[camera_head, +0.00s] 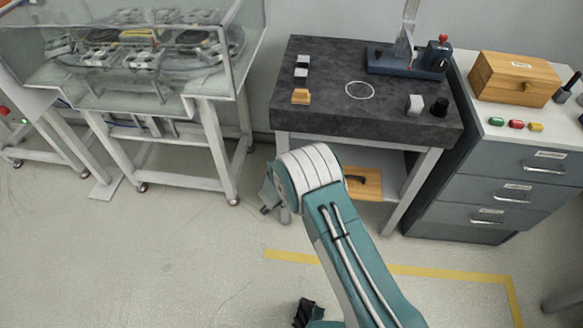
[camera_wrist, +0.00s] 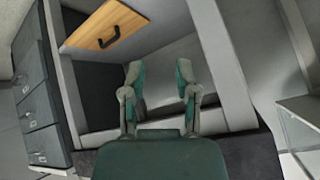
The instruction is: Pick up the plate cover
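The likely plate cover is a flat light-wood panel (camera_head: 369,189) with a black handle. In the head view it lies in the open space below the dark stone-topped table, partly behind my arm. It also shows in the wrist view (camera_wrist: 92,33) at the upper left, with its black handle facing me. My gripper (camera_wrist: 159,75) is open and empty, its two green-grey fingers spread apart. In the wrist view the panel lies beyond the fingers, up and to the left, apart from them. In the head view the fingers are mostly hidden by my arm.
The table (camera_head: 330,120) bears small blocks and a dark-blue stand. Its pale legs and frame bound the space around the panel. A grey drawer cabinet (camera_head: 490,190) stands at right, with a wooden box (camera_head: 515,80) on top. A clear-walled case stands at left.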

